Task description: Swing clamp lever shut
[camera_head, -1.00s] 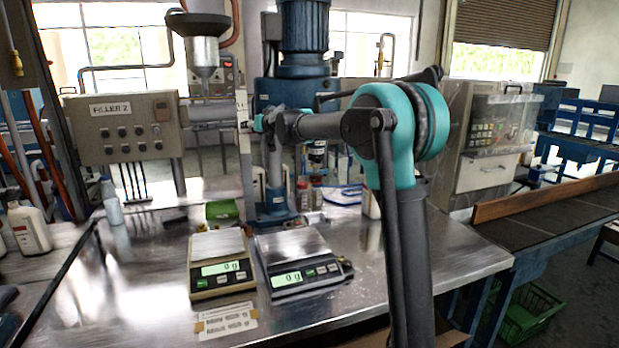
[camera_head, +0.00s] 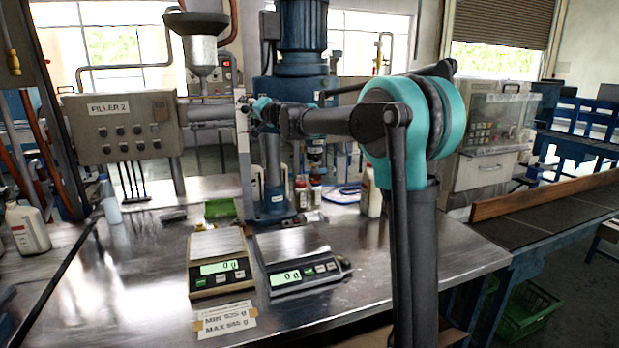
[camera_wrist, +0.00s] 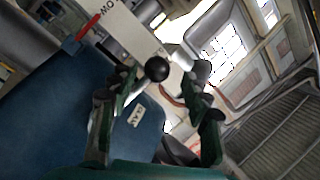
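A black ball knob (camera_wrist: 157,68) shows in the wrist view between the fingertips of my gripper (camera_wrist: 158,82). I take it for the end of the clamp lever, but its shaft is mostly hidden. The fingers, with green parts, stand apart on either side of the knob, and I cannot tell whether either touches it. In the head view my gripper (camera_head: 243,108) is small, up beside the pale upright post left of the blue mixer column. The clamp itself cannot be made out there.
A red handle (camera_wrist: 88,28) sits on a pale part marked with letters in the wrist view. A blue body (camera_wrist: 80,110) lies behind the left finger. The FILLER 2 box (camera_head: 122,128) stands left, and two scales (camera_head: 217,262) stand on the steel table (camera_head: 400,262).

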